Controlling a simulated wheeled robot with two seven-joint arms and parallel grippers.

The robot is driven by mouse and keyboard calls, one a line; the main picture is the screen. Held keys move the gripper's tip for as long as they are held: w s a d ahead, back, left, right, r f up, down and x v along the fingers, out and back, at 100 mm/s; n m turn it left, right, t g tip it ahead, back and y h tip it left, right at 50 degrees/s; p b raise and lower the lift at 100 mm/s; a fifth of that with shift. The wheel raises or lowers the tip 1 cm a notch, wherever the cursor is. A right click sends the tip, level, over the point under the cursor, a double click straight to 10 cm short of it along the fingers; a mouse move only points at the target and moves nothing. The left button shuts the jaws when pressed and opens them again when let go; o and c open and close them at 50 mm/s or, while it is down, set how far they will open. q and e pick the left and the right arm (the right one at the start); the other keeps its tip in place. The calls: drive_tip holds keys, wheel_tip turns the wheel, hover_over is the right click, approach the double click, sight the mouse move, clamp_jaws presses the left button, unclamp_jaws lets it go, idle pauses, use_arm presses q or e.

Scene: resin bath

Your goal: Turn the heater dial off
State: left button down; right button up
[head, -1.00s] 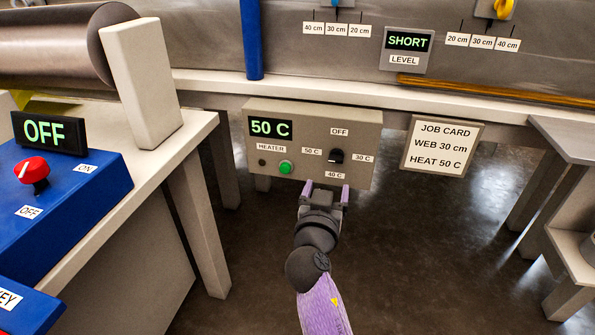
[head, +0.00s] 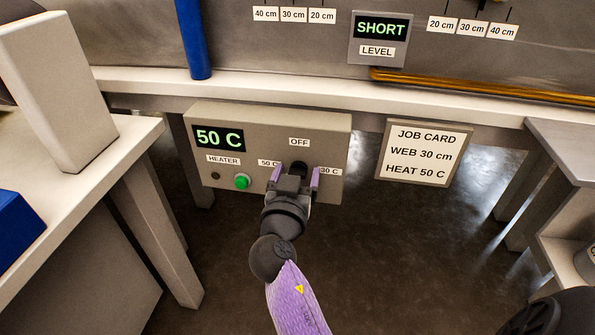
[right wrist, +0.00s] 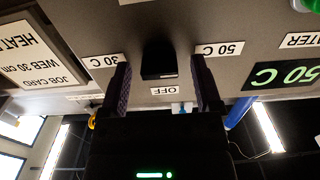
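The heater box (head: 325,125) is a grey panel under the white ledge, with a display (head: 219,137) reading 50 C. Its black dial (head: 299,167) sits among labels OFF above, 50 C at left and 30 C at right. The 40 C label is hidden behind my right gripper (head: 297,175). That gripper is open, with one purple finger on each side of the dial. In the right wrist view, upside down, the dial (right wrist: 158,58) stands between the finger tips with gaps on both sides. Its pointer direction is unclear. My left gripper is not in view.
A green button (head: 242,181) sits on the box left of the dial. A job card (head: 424,154) at right reads WEB 30 cm, HEAT 50 C. Bench legs stand at left and right. A level display (head: 381,29) reads SHORT. Open floor lies below the box.

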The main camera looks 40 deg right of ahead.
clamp_jaws()
